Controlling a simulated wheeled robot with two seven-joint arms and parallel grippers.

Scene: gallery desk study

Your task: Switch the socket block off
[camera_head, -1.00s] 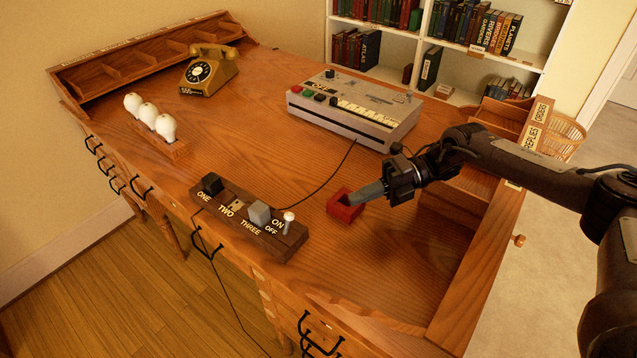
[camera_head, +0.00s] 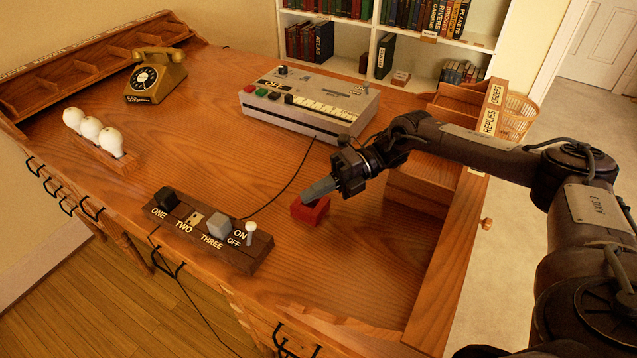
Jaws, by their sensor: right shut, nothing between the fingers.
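The socket block (camera_head: 240,259) is a dark wooden strip near the desk's front edge, labelled ONE, TWO, THREE, ON and OFF. A black plug (camera_head: 166,199) sits at ONE and a grey plug (camera_head: 217,225) at THREE. The socket at TWO (camera_head: 192,219) is bare. A white-knobbed switch lever (camera_head: 251,228) stands at the right end beside the ON and OFF labels; which way it is set I cannot tell. My right gripper (camera_head: 307,194) is shut and empty, to the right of the block, with its tips over a red box (camera_head: 312,212). My left gripper is out of view.
A grey machine with keys (camera_head: 355,124) stands behind, its cable running to the block. Three white bulbs (camera_head: 91,128) in a wooden holder and a yellow telephone (camera_head: 156,76) stand left. Wooden trays (camera_head: 425,185) stand right. The desk between block and machine is mostly clear.

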